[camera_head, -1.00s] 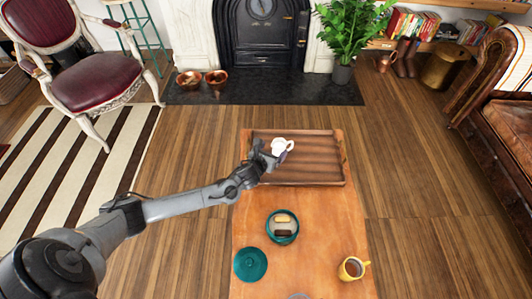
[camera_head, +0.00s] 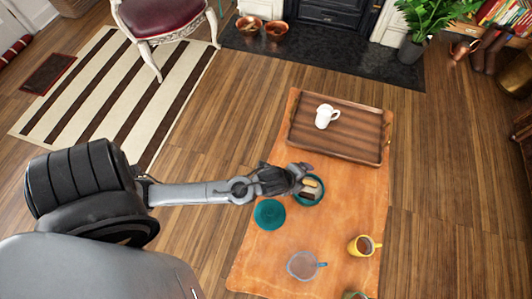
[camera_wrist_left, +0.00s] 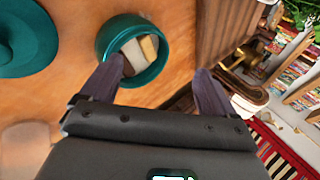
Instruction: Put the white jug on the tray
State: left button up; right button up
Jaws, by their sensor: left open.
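The white jug (camera_head: 326,116) stands upright on the wooden tray (camera_head: 350,146), toward its left part. The tray lies at the far end of the orange-brown table. My left gripper (camera_head: 305,172) is off the tray, above the teal bowl (camera_head: 316,196), which it partly hides in the head view. In the left wrist view its two fingers (camera_wrist_left: 155,88) are spread apart with nothing between them. The jug is not seen in the wrist view. My right gripper is in neither view.
The teal bowl, which also shows in the left wrist view (camera_wrist_left: 152,80), holds small food pieces. Free room remains on the tray right of the jug.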

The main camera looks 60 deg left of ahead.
pick_arm(q)
jog(key=s+r+n+g, duration=0.2)
jog(key=s+n, duration=0.4)
jog(key=s+r+n+g, duration=0.1)
jog(key=s+r+n, duration=0.2)
jog(key=s+n, duration=0.4)
jog(key=shift+s+d+r+g+h, duration=0.2)
jog(key=shift+d+r+g+h, duration=0.1)
jog(key=shift+d+g+h, duration=0.1)
